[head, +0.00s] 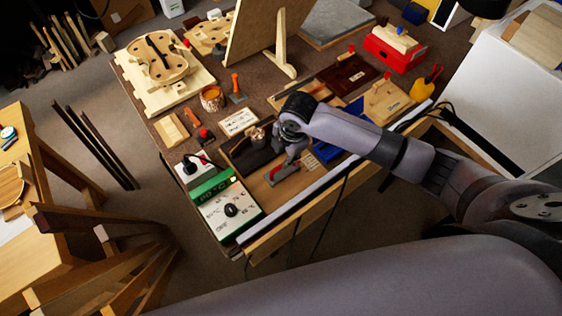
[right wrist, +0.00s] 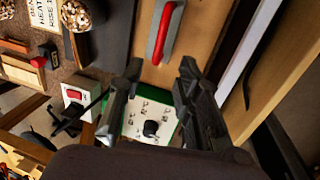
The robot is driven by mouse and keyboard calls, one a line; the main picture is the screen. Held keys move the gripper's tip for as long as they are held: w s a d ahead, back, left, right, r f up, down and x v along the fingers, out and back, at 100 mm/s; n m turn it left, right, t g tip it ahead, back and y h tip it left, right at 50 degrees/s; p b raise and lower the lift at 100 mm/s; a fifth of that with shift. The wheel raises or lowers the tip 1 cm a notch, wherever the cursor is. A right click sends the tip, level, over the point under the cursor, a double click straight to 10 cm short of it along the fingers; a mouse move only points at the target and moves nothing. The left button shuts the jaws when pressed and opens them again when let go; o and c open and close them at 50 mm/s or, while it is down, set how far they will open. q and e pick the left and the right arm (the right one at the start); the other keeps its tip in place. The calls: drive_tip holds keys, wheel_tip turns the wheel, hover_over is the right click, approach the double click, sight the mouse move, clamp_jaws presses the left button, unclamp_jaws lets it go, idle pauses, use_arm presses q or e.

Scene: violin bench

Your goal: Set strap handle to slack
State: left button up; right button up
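The strap handle appears to be the red grip on a grey metal strip. In the head view the handle (head: 285,172) lies over the wooden board in the bench tray. In the right wrist view the red handle (right wrist: 169,30) is at the top, beyond the fingertips. My right gripper (head: 292,154) is just above and beside it in the head view. In the right wrist view the right gripper (right wrist: 160,68) has its fingers apart with nothing between them, and it looks clear of the handle. My left gripper is not in view.
A green-and-white control box (head: 228,208) with a black knob stands at the tray's left end, beside a white switch box (head: 193,170). A pale metal rail (head: 300,207) runs along the front edge. A blue tray (head: 330,152) lies to the right.

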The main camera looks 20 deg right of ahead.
sight(280, 166)
drive_tip(key=f, duration=0.2)
drive_tip(key=w+f, duration=0.1)
drive_tip(key=f, duration=0.5)
drive_tip(key=shift+w+a+f+p, duration=0.2)
drive_tip(key=shift+w+a+p, duration=0.1)
drive_tip(key=shift+c, duration=0.2)
clamp_jaws()
